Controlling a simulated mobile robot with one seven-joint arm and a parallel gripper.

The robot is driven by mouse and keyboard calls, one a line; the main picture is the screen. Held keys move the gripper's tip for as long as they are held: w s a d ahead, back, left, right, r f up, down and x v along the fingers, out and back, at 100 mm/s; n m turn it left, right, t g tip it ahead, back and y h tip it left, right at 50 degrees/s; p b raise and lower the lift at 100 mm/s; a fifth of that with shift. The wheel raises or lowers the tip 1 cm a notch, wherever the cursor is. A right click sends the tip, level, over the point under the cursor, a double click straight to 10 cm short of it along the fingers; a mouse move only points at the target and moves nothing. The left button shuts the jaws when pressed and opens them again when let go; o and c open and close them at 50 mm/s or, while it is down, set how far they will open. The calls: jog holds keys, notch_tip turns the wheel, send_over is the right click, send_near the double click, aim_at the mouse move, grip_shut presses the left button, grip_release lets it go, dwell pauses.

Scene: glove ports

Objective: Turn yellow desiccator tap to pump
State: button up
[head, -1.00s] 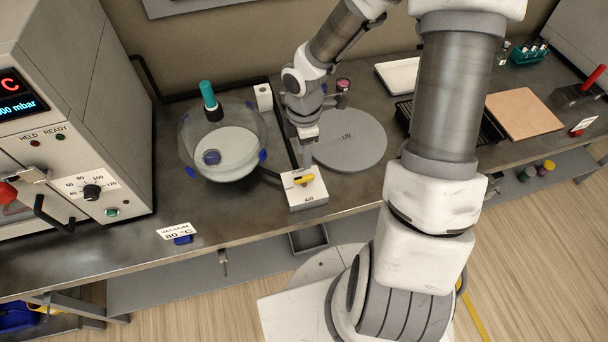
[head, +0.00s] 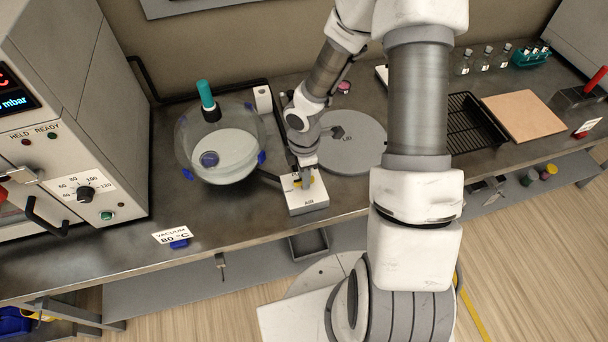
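The yellow tap (head: 297,183) sits on top of a small white block (head: 307,203) marked AIR on its front face, at the bench's front edge. My gripper (head: 303,180) points down at the tap, with its fingers at or around the yellow handle. The fingers and wrist hide most of the handle, so I cannot tell its angle or whether the fingers grip it. The glass desiccator (head: 222,150) with a teal knob stands to the left of the block, joined to it by a dark tube.
A grey disc marked LID (head: 352,142) lies right of my gripper. A white oven (head: 70,110) stands at the left. A VACUUM 80 °C card (head: 172,236) is at the front edge. A black rack (head: 470,122) and brown board (head: 523,115) lie farther right.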

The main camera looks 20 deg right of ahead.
grip_shut()
jog(key=m+b, duration=0.1)
jog(key=m, duration=0.2)
jog(key=shift+m+b, duration=0.3)
jog(key=shift+m, duration=0.1)
jog(key=m+b, duration=0.1)
jog(key=m, duration=0.2)
jog(key=shift+m, duration=0.3)
jog(key=m+b, duration=0.3)
jog(key=m, duration=0.2)
jog(key=shift+f, duration=0.1)
jog(key=shift+m+b, duration=0.9)
jog(key=shift+m, duration=1.9)
jog(key=shift+o, duration=1.7)
grip_release()
